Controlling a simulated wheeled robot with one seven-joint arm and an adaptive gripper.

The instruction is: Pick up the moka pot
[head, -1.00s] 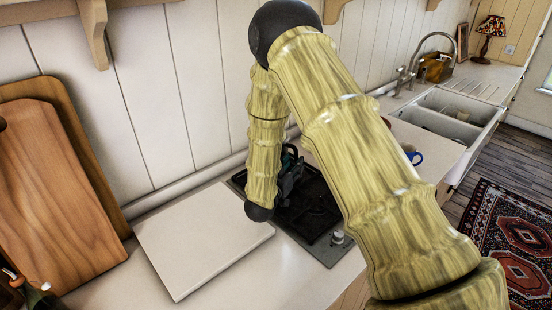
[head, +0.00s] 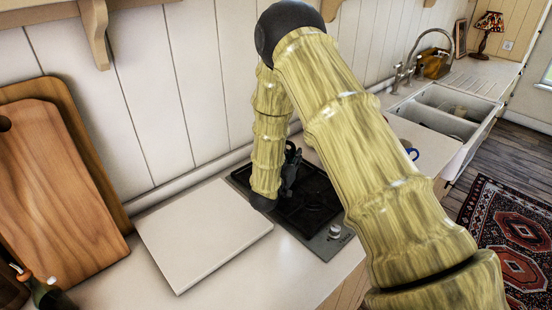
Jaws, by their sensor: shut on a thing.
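My gripper (head: 290,172) shows only in part, as a dark shape beside my arm's end link, over the black hob (head: 312,204). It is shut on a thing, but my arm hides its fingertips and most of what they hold. I cannot make out the moka pot apart from the dark gripper and the dark hob behind it. No moka pot shows on the open parts of the counter.
A pale square board or cover (head: 205,235) lies left of the hob. Wooden cutting boards (head: 60,190) lean on the wall at the left, with a bottle (head: 48,296) in front. A blue mug (head: 412,153) and a sink (head: 455,112) are to the right.

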